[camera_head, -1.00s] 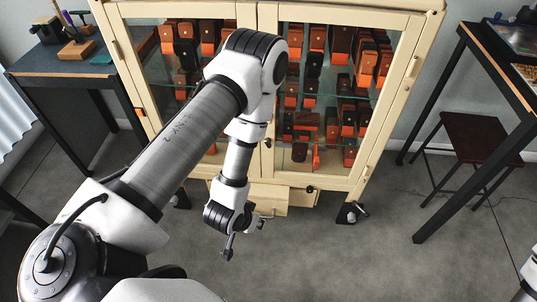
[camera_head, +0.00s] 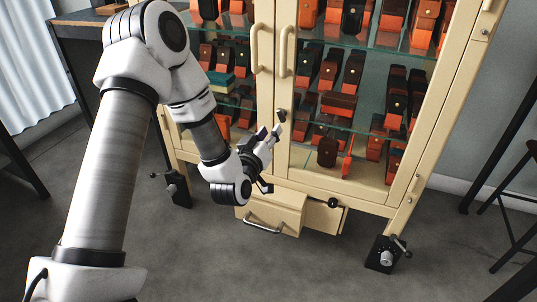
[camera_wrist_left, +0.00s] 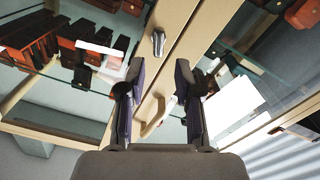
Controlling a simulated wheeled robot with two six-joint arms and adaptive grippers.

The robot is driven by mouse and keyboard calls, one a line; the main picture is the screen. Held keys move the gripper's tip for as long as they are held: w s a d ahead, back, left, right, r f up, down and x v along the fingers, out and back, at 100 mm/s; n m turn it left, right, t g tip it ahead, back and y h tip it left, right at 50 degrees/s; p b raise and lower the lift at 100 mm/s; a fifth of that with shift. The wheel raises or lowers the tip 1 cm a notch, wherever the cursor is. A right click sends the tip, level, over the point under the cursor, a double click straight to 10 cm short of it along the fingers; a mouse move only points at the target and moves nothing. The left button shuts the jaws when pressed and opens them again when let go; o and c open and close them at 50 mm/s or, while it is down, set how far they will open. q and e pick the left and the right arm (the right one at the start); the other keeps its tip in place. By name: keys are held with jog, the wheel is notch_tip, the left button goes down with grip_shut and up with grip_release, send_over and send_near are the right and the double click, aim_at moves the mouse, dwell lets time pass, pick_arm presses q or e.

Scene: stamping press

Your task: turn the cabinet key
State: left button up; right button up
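The cream cabinet (camera_head: 437,105) with glass doors stands ahead, both doors shut. A small metallic key (camera_head: 281,115) sits on the door frame below the two vertical handles. It also shows in the left wrist view (camera_wrist_left: 158,42), beyond and between the fingertips, not touching them as far as I can see. My left gripper (camera_head: 272,133) is just below the key in the head view, pointing at the door. In the left wrist view its fingers (camera_wrist_left: 160,72) are apart with nothing between them. My right gripper is out of view.
Below the doors is a drawer (camera_head: 270,208) with a silver handle. Clamp-like feet (camera_head: 386,254) stand at the cabinet legs. A dark table (camera_head: 82,45) is at the left; grey floor in front is free.

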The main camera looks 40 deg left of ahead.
aim_at(280, 117)
pick_arm(q)
jog(key=x, duration=0.7)
jog(key=shift+w+r, duration=0.15)
jog(key=shift+w, duration=0.15)
grip_shut()
